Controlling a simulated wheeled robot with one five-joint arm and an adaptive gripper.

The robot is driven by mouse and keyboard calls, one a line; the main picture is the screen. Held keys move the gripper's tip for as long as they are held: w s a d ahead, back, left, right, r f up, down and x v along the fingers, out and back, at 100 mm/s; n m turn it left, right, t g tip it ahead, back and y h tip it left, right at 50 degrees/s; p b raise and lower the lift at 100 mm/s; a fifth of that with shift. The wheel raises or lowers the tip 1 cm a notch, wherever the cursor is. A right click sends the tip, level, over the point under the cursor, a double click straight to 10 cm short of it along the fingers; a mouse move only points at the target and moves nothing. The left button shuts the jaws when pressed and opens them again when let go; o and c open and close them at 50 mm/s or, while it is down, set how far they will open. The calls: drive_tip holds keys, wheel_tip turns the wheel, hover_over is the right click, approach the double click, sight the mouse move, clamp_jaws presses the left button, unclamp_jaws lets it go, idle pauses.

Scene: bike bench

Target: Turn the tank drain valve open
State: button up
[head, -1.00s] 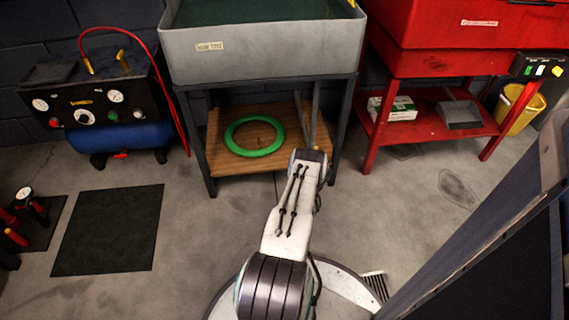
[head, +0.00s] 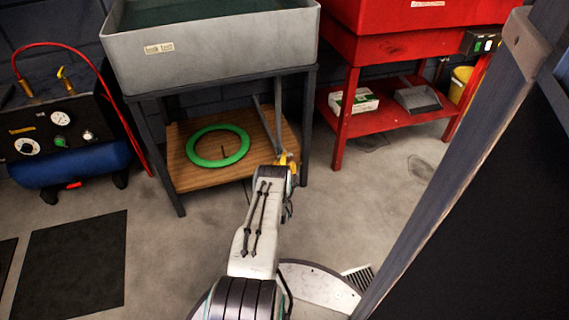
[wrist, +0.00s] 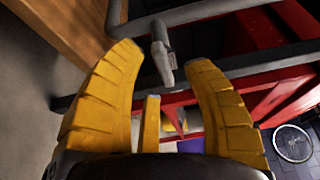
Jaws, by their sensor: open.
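The grey tank (head: 220,50), labelled as a leak test tank, stands on a dark-legged frame in the head view. My gripper (head: 287,160) shows as a bit of yellow beside the frame's right front leg, below tank level. A small grey lever-like piece (wrist: 162,52) with a pale tag hangs between and beyond the fingertips, by a grey bar. It looks like the drain valve handle, apart from the fingers as far as I can tell. The valve cannot be made out in the head view.
A wooden shelf (head: 180,178) under the tank holds a green ring (head: 218,162). A red stand (head: 345,125) is to the right, a blue compressor (head: 70,165) to the left. A dark slanted panel (head: 470,200) fills the right foreground.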

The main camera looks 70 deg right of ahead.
drive_tip(key=shift+w+d, duration=0.2)
drive_tip(key=shift+d, duration=0.5)
clamp_jaws()
